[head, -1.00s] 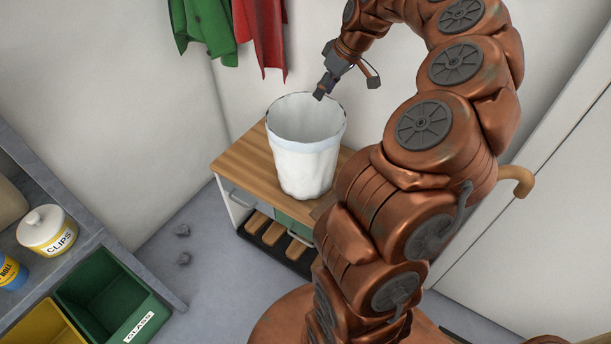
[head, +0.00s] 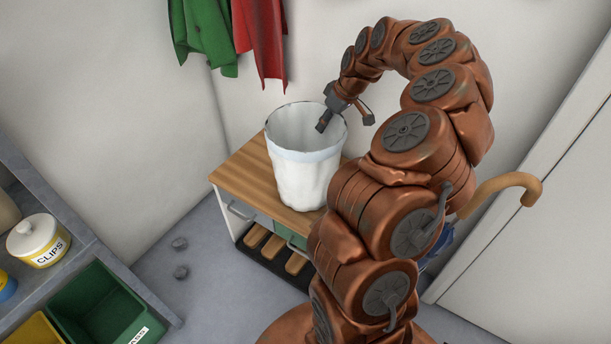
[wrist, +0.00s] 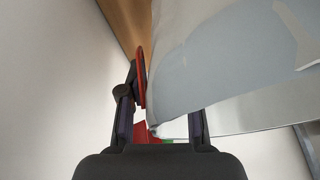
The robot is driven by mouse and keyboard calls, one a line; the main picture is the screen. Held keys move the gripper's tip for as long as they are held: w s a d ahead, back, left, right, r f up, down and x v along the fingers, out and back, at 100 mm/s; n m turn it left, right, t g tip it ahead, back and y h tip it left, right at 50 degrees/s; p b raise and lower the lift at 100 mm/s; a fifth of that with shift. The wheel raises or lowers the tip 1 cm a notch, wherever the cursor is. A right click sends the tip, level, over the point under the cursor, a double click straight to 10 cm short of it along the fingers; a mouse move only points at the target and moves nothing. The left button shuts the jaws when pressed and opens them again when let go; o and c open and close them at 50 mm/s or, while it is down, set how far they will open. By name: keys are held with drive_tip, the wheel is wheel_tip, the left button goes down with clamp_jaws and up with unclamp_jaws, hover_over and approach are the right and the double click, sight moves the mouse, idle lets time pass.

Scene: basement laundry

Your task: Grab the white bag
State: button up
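The white bag (head: 305,175) stands upright and open-topped on the wooden top of a small cabinet (head: 240,175). My gripper (head: 346,121) is open at the bag's right rim. One finger reaches over the bag's mouth, and the other is out to the right of the rim. In the wrist view the bag (wrist: 215,65) fills the upper right, and its edge runs between the spread fingers of my gripper (wrist: 168,110). I cannot tell whether either finger touches it.
Green (head: 205,35) and red (head: 262,40) cloths hang on the wall above. A grey shelf (head: 75,240) at left holds a CLIPS jar (head: 38,245) and a green bin (head: 100,305). A curved tan handle (head: 505,183) stands right of my arm. Walls are close behind the cabinet.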

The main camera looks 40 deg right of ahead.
drive_tip(key=shift+f, duration=0.1)
clamp_jaws()
idle(0.6)
